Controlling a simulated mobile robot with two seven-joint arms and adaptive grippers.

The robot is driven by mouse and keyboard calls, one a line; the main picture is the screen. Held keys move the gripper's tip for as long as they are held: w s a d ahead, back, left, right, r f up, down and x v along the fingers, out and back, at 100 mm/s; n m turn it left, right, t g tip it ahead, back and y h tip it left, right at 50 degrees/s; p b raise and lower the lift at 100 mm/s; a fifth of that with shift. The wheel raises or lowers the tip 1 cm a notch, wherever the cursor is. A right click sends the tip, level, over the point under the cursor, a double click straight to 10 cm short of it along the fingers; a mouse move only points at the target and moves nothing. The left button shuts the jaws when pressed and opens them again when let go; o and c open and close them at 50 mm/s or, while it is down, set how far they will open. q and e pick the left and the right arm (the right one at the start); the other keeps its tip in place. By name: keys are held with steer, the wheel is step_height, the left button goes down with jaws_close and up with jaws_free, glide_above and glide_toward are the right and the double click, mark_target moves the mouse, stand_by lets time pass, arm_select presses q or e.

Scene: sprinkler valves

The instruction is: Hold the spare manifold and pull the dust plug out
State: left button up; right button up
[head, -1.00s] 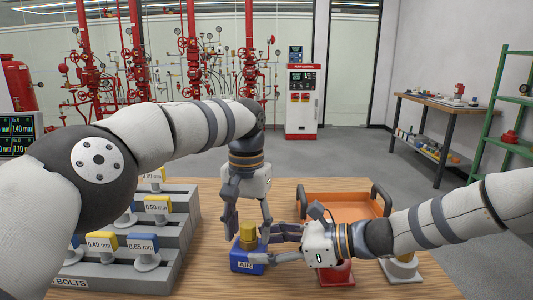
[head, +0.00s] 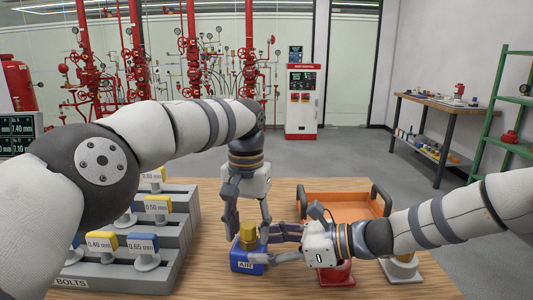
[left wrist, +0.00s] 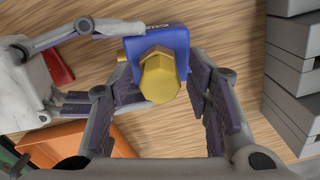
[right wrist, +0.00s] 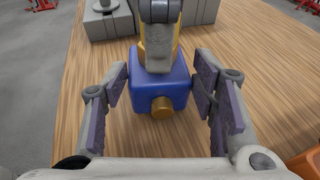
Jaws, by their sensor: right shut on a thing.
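The spare manifold is a blue block (head: 247,262) marked AIR, standing on the wooden table. The dust plug is a gold hexagonal piece (head: 248,232) upright in its top; it fills the middle of the left wrist view (left wrist: 160,78). My right gripper (head: 262,247) reaches in from the right and is shut on the blue block, a finger on each side of it in the right wrist view (right wrist: 160,88). My left gripper (head: 247,226) points down from above and is open, its fingers on either side of the plug with gaps between.
A grey stepped rack (head: 150,235) with blue and yellow labelled pieces stands at the left. An orange tray (head: 345,205) with dark handles lies behind my right gripper. A red piece (head: 337,275) and a pale stand (head: 402,268) are under my right arm. Bare table lies in front.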

arm_select(q)
jaws_close()
steer(key=o, duration=0.8)
jaws_free()
steer(key=shift+c, duration=0.2)
